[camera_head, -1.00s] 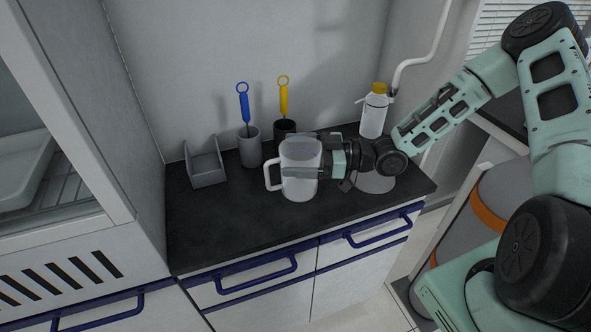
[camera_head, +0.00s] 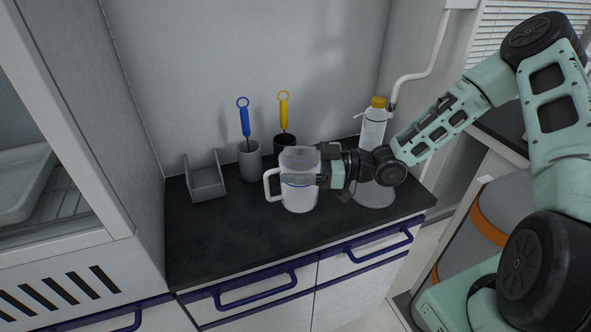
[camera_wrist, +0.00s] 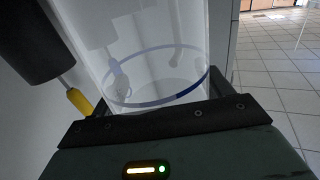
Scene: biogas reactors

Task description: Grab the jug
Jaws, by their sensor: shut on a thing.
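The jug (camera_head: 299,196) is a translucent white vessel with a handle on its left side. It appears upright on or just above the dark countertop; I cannot tell whether its base touches. My gripper (camera_head: 306,180) comes from the right and is shut on the jug's body, with a finger across its front. In the wrist view the clear jug (camera_wrist: 150,50) fills the space between the fingers, with a blue ring visible through it. The far finger is mostly hidden.
On the dark counter (camera_head: 230,240) stand a grey holder (camera_head: 206,183), a grey cup (camera_head: 250,161) with a blue-handled tool, a black cup (camera_head: 285,144) with a yellow-handled tool, and a yellow-capped bottle (camera_head: 373,130) behind my arm. The front left counter is clear.

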